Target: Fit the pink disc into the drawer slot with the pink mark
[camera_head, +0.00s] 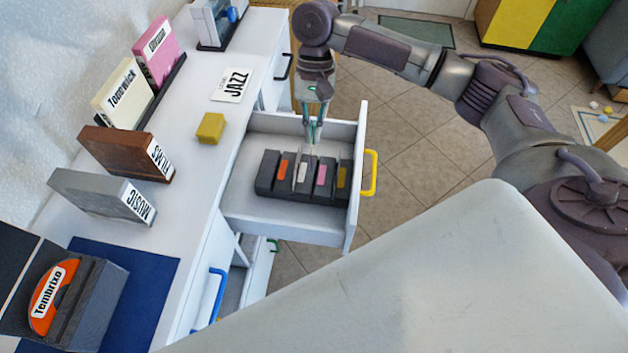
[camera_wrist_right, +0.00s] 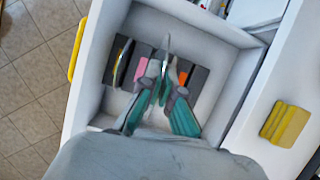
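The white drawer (camera_head: 240,224) is pulled open and holds a dark slotted rack (camera_head: 265,186). Its marks run orange (camera_head: 283,172), white (camera_head: 302,174), pink (camera_head: 321,175) and yellow (camera_head: 342,178). The pink mark (camera_wrist_right: 141,68) also shows in the wrist view. My right gripper (camera_head: 314,132) points down over the rack, its fingers close together on a thin disc (camera_wrist_right: 167,55) seen edge-on. The disc looks pale and silvery; no pink shows on it. It stands upright near the white and pink marks. Its lower edge is unclear. My left gripper is out of view.
The drawer walls and its yellow handle (camera_head: 370,172) surround the rack. On the white cabinet top stand a yellow block (camera_head: 210,128), a brown box (camera_head: 115,150), a grey box (camera_head: 95,192), a pink case (camera_head: 157,55) and an orange-labelled disc (camera_head: 50,297).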

